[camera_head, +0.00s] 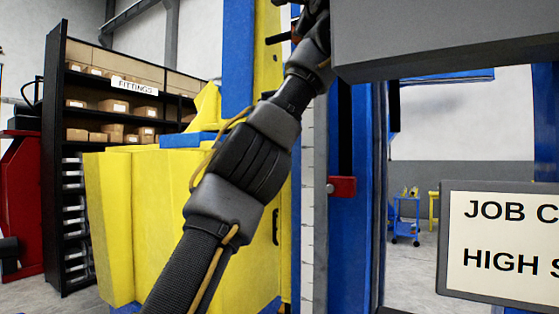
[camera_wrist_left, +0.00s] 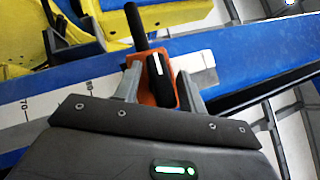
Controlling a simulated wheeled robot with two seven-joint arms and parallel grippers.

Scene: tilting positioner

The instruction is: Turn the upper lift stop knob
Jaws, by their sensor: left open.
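The upper lift stop is an orange block (camera_wrist_left: 157,92) on the blue column with the scale strip, seen in the wrist view. Its black knob (camera_wrist_left: 159,68) shows in front of it, and a black rod (camera_wrist_left: 137,25) sticks out beyond. My left gripper (camera_wrist_left: 158,78) is open, one finger on each side of the block and knob; I cannot tell whether they touch. In the head view the left arm reaches up to the top edge, and the gripper is largely cut off there. The rod (camera_head: 277,39) shows beside it. My right gripper is in neither view.
A red stop (camera_head: 342,187) sits lower on the blue column (camera_head: 350,240) beside the scale strip. A large grey box (camera_head: 440,40) overhangs at upper right. A job card sign (camera_head: 505,290) stands at lower right. Yellow bodywork (camera_head: 140,220) and a fittings shelf (camera_head: 60,180) are at left.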

